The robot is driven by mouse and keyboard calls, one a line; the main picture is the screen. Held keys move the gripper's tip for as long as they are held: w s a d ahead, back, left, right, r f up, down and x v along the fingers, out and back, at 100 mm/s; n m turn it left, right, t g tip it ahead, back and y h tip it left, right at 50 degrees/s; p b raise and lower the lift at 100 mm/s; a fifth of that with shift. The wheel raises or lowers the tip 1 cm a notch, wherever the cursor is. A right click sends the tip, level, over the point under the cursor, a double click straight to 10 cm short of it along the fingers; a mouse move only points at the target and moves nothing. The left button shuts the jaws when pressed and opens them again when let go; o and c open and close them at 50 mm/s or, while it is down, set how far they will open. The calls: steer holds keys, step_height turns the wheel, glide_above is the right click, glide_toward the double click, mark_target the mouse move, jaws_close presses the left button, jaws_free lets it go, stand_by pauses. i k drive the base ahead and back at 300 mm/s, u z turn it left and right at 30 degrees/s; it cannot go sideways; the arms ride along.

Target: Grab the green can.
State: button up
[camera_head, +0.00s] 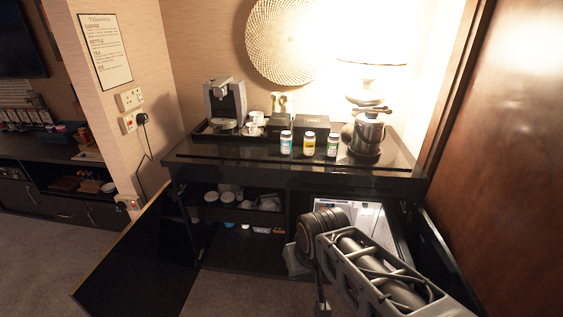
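Three small cans with white tops stand upright in a row on the dark counter (240,160). The right one, with a green label, is the green can (333,146). The middle can (309,143) has a yellow label and the left can (286,143) a teal one. My arm reaches in from the lower right, in front of the open lower cabinet. My gripper (296,262) seems to be at the arm's far end, below the counter top and well apart from the cans. It is mostly hidden by the arm, and its fingers cannot be made out.
A coffee machine (226,103) stands at the back left, and dark boxes (313,127) behind the cans. A kettle (367,136) stands close right of the green can. An open cabinet door (135,262) stands at left. A lit fridge compartment (365,215) is open below.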

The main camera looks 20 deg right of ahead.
mark_target(333, 140)
steer(key=u, duration=2.25)
steer(key=i, duration=0.15)
steer(key=z, duration=1.25)
steer(key=i, duration=1.05)
steer(key=z, duration=1.25)
steer(key=i, duration=0.9)
steer(key=z, duration=0.9)
